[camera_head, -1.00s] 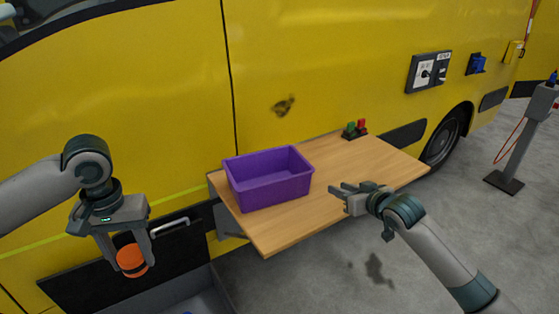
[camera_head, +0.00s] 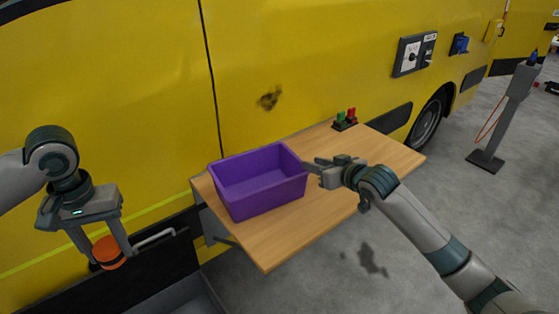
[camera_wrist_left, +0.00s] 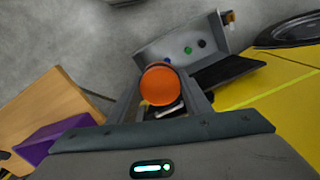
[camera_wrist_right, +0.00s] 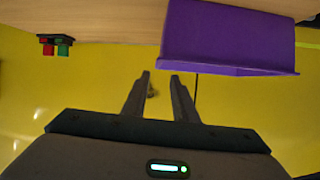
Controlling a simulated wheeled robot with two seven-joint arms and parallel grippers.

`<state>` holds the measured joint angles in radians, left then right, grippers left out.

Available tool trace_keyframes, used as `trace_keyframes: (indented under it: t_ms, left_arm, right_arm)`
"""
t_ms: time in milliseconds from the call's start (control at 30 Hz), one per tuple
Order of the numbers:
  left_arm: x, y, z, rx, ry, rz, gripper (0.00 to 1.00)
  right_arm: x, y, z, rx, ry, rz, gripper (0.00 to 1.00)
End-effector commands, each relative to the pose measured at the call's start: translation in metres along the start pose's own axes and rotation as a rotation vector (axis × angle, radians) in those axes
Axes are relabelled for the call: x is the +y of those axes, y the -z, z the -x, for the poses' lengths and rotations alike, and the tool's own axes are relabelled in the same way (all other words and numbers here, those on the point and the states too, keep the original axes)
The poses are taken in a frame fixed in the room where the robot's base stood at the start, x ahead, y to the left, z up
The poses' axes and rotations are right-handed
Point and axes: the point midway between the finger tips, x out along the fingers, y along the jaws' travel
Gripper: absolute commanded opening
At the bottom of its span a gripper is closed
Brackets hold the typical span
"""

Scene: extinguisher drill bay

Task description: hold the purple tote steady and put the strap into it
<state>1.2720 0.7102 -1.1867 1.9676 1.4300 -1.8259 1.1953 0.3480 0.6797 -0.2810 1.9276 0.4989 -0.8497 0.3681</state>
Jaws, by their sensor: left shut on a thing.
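The purple tote (camera_head: 258,196) stands upright on the wooden shelf, and its visible inside is empty. My left gripper (camera_head: 108,256) is shut on an orange round thing, likely the rolled strap (camera_head: 109,252), held in the air left of the shelf. The strap also shows between the fingers in the left wrist view (camera_wrist_left: 160,85). My right gripper (camera_head: 312,168) is at the tote's right wall, fingers pointing toward it. In the right wrist view its fingers (camera_wrist_right: 160,76) are apart with nothing between them, close to the tote's rim (camera_wrist_right: 230,70). I cannot tell whether they touch it.
The wooden shelf (camera_head: 350,180) juts from the yellow vehicle (camera_head: 100,90). A block with green and red buttons (camera_head: 345,120) sits at its back. Below the left gripper is an open grey bin (camera_wrist_left: 205,45) with small coloured items. The shelf's right part is clear.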

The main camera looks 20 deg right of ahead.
Motion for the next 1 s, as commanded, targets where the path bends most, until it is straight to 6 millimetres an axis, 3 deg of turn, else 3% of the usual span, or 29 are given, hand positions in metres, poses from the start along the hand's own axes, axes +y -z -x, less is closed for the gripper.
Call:
trace_keyframes:
  t_ms: [467,1000]
  left_arm:
    - [0.0,0.0,0.003,0.001,0.0,0.0,0.16]
    - [0.0,0.0,0.015,0.001,0.0,0.0,0.16]
  right_arm:
    - [0.0,0.001,-0.01,0.0,0.0,-0.002,0.26]
    - [0.0,0.002,-0.083,0.0,0.0,-0.002,0.26]
